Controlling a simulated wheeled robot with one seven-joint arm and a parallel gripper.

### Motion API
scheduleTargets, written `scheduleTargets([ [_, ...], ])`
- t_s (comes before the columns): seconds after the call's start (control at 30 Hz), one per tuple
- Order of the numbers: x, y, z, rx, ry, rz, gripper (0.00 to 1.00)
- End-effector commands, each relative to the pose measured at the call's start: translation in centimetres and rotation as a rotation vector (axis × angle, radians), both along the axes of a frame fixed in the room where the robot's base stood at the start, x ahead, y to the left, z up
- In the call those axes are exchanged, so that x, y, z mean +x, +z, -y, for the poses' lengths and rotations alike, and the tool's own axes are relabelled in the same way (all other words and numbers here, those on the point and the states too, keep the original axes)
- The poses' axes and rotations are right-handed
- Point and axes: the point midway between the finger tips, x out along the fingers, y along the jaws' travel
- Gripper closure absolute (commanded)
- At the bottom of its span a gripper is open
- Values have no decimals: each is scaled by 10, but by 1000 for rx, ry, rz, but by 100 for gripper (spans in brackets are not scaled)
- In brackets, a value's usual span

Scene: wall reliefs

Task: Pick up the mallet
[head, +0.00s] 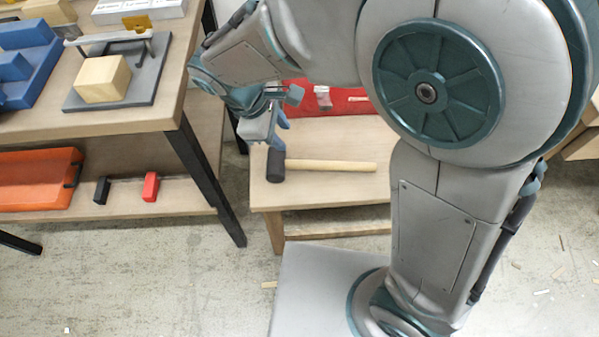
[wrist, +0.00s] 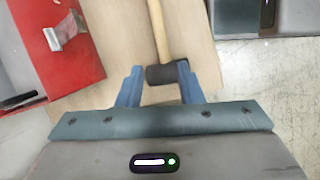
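The mallet (head: 330,165) lies on a low wooden stool (head: 330,192), its black head (head: 275,165) at the left and its pale wooden handle pointing right. In the wrist view the mallet's head (wrist: 163,74) shows between the two blue fingers of my gripper (wrist: 158,76), with the handle running away upward. My gripper is open, one finger to each side of the head. I cannot tell whether the fingers touch it or are still above it. In the head view my gripper (head: 277,138) is just above and behind the head, partly hidden by my wrist.
A red box (head: 348,103) stands at the back of the stool, close to my gripper. At left is a workbench (head: 150,118) with a blue stepped block (head: 28,60) and a clamped wooden block (head: 102,80). Its lower shelf (head: 120,205) holds an orange tray (head: 35,180).

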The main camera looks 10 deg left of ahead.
Motion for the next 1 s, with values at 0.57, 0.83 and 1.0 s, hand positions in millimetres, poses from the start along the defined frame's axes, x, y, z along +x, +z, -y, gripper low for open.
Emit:
scheduleTargets([
  [0.57,5,-88,-3,-60,124,-3,67],
  [0.83,11,-108,5,-58,124,-2,67],
  [1.0,19,-131,13,-60,122,-2,67],
])
